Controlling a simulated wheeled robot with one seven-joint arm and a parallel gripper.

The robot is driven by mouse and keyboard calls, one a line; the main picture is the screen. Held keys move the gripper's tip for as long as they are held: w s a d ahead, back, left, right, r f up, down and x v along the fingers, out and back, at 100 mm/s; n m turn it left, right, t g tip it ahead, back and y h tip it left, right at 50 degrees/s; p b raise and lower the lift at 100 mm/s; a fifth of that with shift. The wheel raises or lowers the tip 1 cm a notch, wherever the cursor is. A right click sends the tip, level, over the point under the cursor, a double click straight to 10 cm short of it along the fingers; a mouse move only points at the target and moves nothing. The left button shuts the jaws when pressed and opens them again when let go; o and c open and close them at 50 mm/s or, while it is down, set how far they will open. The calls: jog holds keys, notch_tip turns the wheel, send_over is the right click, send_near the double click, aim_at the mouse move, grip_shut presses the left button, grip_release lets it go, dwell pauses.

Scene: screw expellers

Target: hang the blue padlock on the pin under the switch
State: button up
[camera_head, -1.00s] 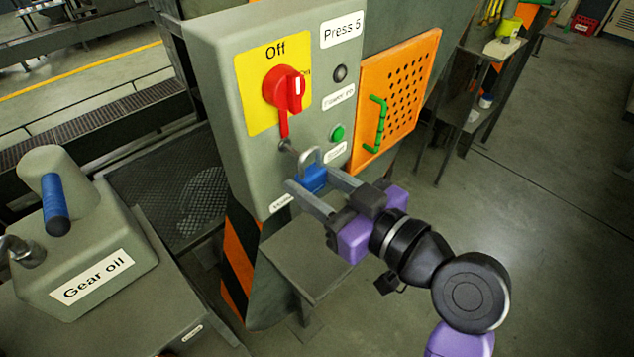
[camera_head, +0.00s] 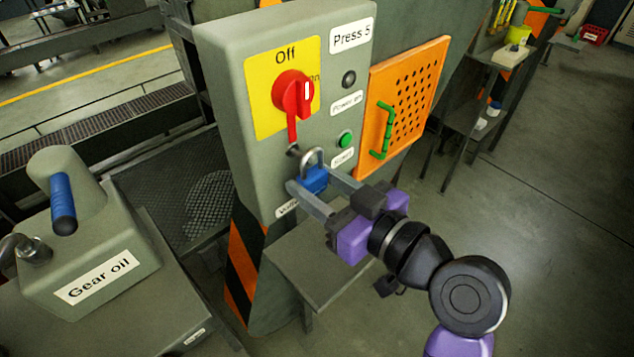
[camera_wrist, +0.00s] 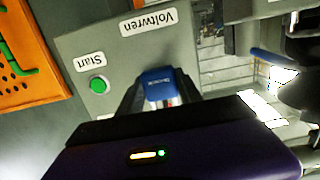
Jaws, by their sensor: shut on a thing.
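The blue padlock (camera_head: 314,180) is held between the two fingers of my gripper (camera_head: 322,188), with its grey shackle up. It is just in front of the grey switch box (camera_head: 222,100), below the red switch (camera_head: 292,96). The pin (camera_head: 294,151) sticks out under the switch's red lever, up and left of the shackle. Whether the shackle touches or is around the pin I cannot tell. In the wrist view the padlock body (camera_wrist: 158,83) sits between the fingers; its shackle and the pin are not visible there.
An orange perforated panel (camera_head: 408,100) with a green handle (camera_head: 384,130) is right of the switch. A green button (camera_head: 345,140) is close to the padlock's right. A gear oil can (camera_head: 90,250) stands at lower left. A grey shelf (camera_head: 325,270) lies below the box.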

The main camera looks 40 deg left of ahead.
jog(key=shift+w+a, duration=0.1)
jog(key=shift+a, duration=1.1)
jog(key=shift+a+r+b, duration=0.1)
jog(key=shift+b, duration=0.2)
jog(key=shift+a+f+b, duration=0.1)
jog(key=shift+f+b, duration=0.15)
jog(key=shift+b, duration=0.05)
